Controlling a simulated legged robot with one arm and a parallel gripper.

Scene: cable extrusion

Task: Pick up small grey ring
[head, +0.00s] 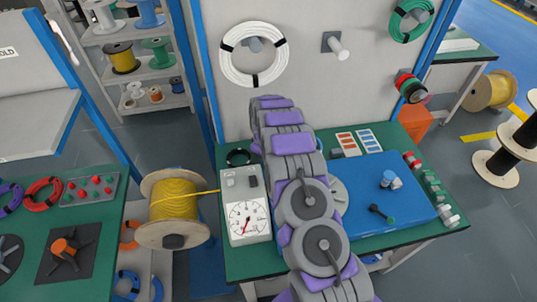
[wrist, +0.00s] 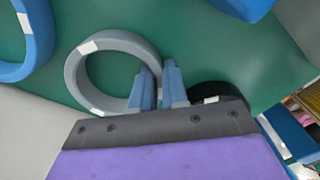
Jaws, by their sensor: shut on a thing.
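The small grey ring (wrist: 82,78), with white tape patches, shows in the wrist view against a green surface. My gripper (wrist: 162,80) is at the ring's right side, with its two blue-grey fingers close together. It is shut on the ring's band, with the grip point partly hidden by the fingers. I cannot tell whether the ring is lifted off the surface. In the head view my arm covers the middle of the workbench, and neither the grey ring nor the fingertips can be made out.
In the wrist view a blue ring (wrist: 40,40) lies left and a black ring (wrist: 215,92) sits right, partly behind my gripper. A panel holds a white coil (head: 233,75).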

